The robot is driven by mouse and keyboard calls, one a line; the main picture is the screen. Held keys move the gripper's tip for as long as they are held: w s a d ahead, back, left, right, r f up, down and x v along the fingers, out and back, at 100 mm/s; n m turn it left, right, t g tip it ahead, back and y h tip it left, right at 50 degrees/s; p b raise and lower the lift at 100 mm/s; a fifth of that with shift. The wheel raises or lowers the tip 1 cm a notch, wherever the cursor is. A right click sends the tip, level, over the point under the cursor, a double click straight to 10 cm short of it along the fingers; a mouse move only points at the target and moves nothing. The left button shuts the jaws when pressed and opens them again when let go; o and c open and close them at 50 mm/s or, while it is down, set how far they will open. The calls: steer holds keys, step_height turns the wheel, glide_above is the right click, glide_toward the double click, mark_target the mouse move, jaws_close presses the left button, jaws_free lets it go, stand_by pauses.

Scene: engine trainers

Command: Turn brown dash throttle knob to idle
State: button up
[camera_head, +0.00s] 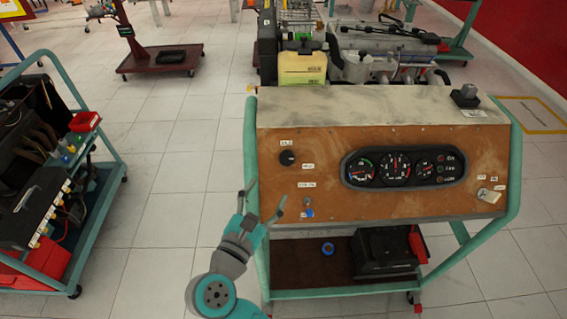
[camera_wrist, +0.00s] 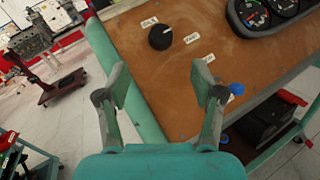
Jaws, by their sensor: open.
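A black round knob (camera_head: 287,158) with a white pointer line sits on the left of the brown dash panel (camera_head: 334,205). Small white labels stand above and below it. In the wrist view the same knob (camera_wrist: 161,37) lies ahead of my gripper, its pointer toward the upper right. My gripper (camera_head: 262,207) is open and empty, in front of the panel's left edge, below and left of the knob. In the wrist view its two fingers (camera_wrist: 160,97) are spread wide and do not touch the knob. The label writing is too small to read surely.
A gauge cluster (camera_head: 404,167) is right of the knob. A blue knob (camera_head: 309,213) and a small switch sit below it. The trainer's green frame post (camera_head: 251,150) runs along the panel's left side. A second trainer cart (camera_head: 62,170) stands at left, with clear floor between.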

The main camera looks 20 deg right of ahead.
mark_target(285, 160)
steer(key=x, duration=1)
steer(key=shift+d, duration=0.1)
steer(key=c, duration=1.2)
